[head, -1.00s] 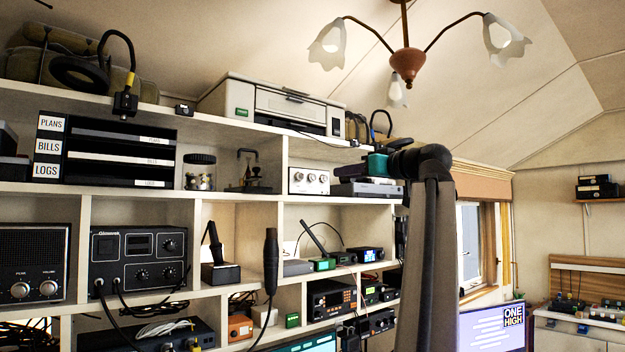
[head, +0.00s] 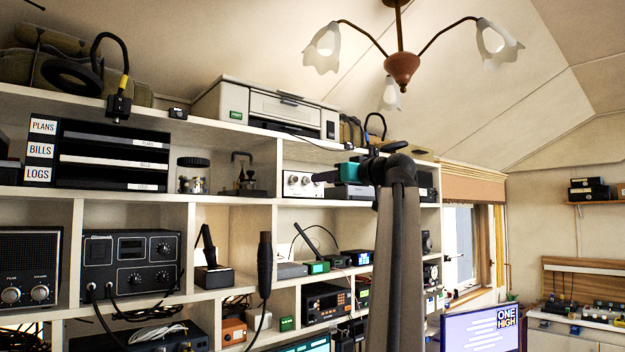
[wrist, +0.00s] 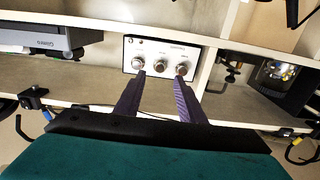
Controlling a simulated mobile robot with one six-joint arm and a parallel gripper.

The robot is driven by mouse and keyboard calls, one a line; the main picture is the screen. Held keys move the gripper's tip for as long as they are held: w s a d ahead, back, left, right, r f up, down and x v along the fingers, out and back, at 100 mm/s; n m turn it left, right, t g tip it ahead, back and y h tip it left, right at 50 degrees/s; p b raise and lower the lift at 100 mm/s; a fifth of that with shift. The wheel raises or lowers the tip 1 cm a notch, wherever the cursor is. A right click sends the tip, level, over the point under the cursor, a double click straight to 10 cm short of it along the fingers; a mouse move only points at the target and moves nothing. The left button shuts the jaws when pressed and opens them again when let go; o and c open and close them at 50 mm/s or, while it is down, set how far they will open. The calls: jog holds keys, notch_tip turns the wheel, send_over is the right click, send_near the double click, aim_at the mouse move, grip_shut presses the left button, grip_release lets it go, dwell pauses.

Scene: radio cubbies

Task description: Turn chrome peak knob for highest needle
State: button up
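A silver box (head: 300,192) with a row of three chrome knobs stands in an upper cubby; in the wrist view its face (wrist: 150,47) appears beyond my fingers. Its knob labels are too small to read. My gripper (head: 319,177) is just right of this box in the head view. In the wrist view my gripper (wrist: 160,77) is open, its two purple fingers apart, with the middle knob (wrist: 162,64) between and beyond the tips. I cannot tell if they touch anything. A black unit (head: 28,265) at far left also has two chrome knobs, one label possibly "PEAK". No needle is readable.
A shelf board (wrist: 60,103) and an upright divider (wrist: 206,70) border the silver box closely. A grey device (wrist: 50,38) sits in the wrist view's upper left. A printer (head: 268,104) stands on the top shelf. A hanging lamp (head: 402,66) is overhead.

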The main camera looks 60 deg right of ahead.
aim_at(309, 180)
jog(key=shift+p+x, duration=0.8)
jog(key=shift+x, duration=2.5)
grip_shut()
